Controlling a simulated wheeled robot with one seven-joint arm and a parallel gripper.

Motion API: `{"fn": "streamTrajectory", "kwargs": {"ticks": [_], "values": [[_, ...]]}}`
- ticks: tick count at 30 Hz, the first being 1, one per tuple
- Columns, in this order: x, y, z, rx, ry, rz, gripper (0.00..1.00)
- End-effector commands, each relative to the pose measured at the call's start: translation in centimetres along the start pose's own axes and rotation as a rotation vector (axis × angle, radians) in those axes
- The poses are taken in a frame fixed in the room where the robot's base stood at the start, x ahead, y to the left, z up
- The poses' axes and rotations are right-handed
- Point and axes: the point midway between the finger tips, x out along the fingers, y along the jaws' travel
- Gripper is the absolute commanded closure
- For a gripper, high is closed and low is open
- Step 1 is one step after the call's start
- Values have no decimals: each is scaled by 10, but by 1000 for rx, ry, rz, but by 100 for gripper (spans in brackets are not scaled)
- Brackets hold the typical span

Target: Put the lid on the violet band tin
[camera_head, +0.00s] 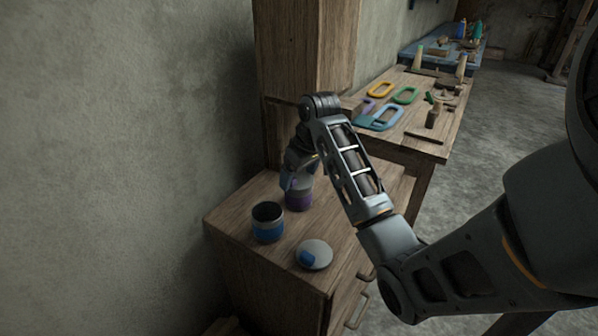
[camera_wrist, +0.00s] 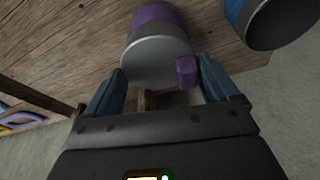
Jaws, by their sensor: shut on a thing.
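The violet band tin (camera_head: 299,198) stands upright on the wooden cabinet top, partly hidden by my gripper (camera_head: 292,182) in the head view. In the wrist view the violet band tin (camera_wrist: 153,18) is at the top centre. A pale grey round lid (camera_wrist: 152,64) with a violet knob (camera_wrist: 187,71) is at its mouth. My gripper (camera_wrist: 162,80) has a finger on each side of this lid and is shut on it. I cannot tell whether the lid is fully seated or slightly above the rim.
An open blue band tin (camera_head: 267,228) stands left of the violet one. A grey lid with a blue knob (camera_head: 318,250) lies in front on the cabinet top (camera_head: 285,270). A wall is close on the left. A table (camera_head: 408,145) with coloured frames stands behind.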

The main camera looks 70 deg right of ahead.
Motion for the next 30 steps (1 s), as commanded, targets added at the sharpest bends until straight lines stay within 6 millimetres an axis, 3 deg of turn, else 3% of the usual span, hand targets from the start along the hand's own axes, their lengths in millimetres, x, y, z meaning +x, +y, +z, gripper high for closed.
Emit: {"fn": "streamTrajectory", "kwargs": {"ticks": [8, 9, 12, 30], "values": [[1, 0, 0, -1, 0, 1, 42], [1, 0, 0, -1, 0, 1, 11], [1, 0, 0, -1, 0, 1, 1], [-9, 0, -3, -1, 0, 1, 0]]}}
